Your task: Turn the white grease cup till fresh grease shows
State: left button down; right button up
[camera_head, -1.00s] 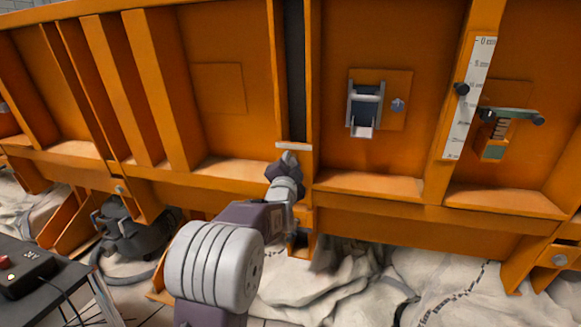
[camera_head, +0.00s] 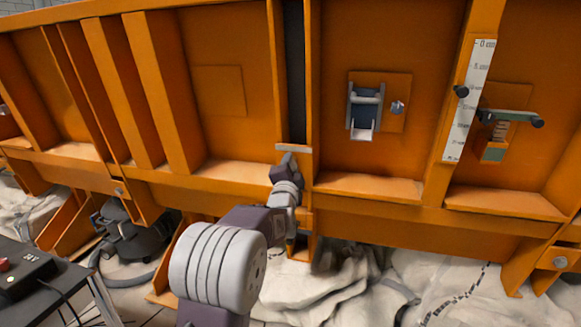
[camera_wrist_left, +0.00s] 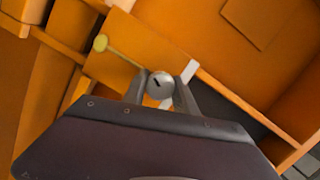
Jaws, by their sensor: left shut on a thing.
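The white grease cup (camera_wrist_left: 160,86) shows in the left wrist view as a small round pale-grey face with a dark mark on it. My left gripper (camera_wrist_left: 161,84) is shut on it, one finger on each side. A thin yellowish line runs from near the cup up and left to a pale yellow round blob (camera_wrist_left: 100,43); I cannot tell if this is grease. In the head view my left gripper (camera_head: 287,162) is at the orange wall, just under a small white plate (camera_head: 293,148), and the cup is hidden there. My right gripper is not in view.
The orange ribbed wall (camera_head: 230,140) fills the back, with a ledge below. Pale sheeting (camera_head: 345,285) lies below. A table with a control box (camera_head: 22,278) stands lower left.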

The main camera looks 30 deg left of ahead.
pick_arm(q)
jog(key=c, duration=1)
grip_release()
jog(key=v, duration=0.9)
jog(key=shift+p, duration=0.35)
jog(key=shift+f, duration=0.1)
